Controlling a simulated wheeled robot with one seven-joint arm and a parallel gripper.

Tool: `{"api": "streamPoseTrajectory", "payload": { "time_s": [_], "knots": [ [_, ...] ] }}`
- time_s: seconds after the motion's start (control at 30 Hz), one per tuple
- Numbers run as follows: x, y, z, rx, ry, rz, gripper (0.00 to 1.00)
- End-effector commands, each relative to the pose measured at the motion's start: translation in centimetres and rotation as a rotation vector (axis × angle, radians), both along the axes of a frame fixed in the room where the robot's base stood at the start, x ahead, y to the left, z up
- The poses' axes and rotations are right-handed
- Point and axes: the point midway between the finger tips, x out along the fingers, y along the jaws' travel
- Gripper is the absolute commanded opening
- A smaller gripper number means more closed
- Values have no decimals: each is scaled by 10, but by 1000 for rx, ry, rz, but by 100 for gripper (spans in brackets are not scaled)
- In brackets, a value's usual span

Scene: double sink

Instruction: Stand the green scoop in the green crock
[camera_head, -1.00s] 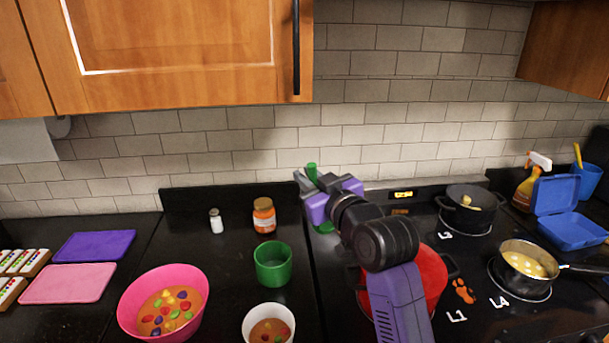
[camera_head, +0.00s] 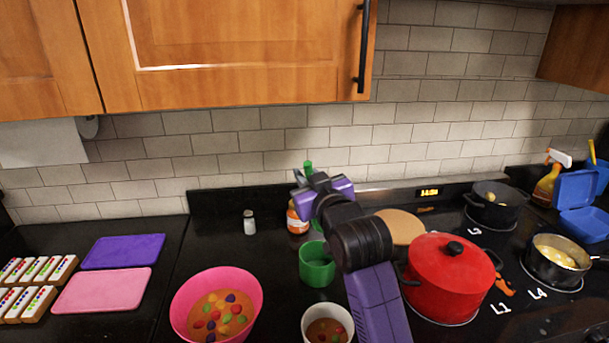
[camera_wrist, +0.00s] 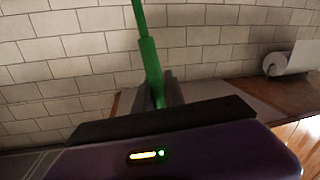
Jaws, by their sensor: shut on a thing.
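The green scoop shows in the wrist view as a long green handle (camera_wrist: 150,62) rising from between my fingers. In the head view only a small green end (camera_head: 308,168) shows above my gripper. My gripper (camera_head: 302,182) is shut on the scoop and held up in front of the orange jar; its dark fingers also show in the wrist view (camera_wrist: 166,92). The green crock (camera_head: 317,272) stands upright on the black counter, below and nearer than my gripper. The scoop is apart from the crock. The rest of the scoop is hidden by my gripper.
The orange jar (camera_head: 296,222) and a salt shaker (camera_head: 249,223) stand behind the crock. A pink bowl (camera_head: 183,308) is left of it, a white bowl (camera_head: 309,328) in front. The lidded red pot (camera_head: 449,285) is right of my arm.

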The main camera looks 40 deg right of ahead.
Motion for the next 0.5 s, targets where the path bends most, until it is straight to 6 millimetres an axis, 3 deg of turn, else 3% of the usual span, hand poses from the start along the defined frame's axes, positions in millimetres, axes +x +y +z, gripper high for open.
{"api": "streamPoseTrajectory", "payload": {
  "time_s": [0.5],
  "knots": [
    [0, 0, -42, 0, 0, 1, 0]
  ]
}}
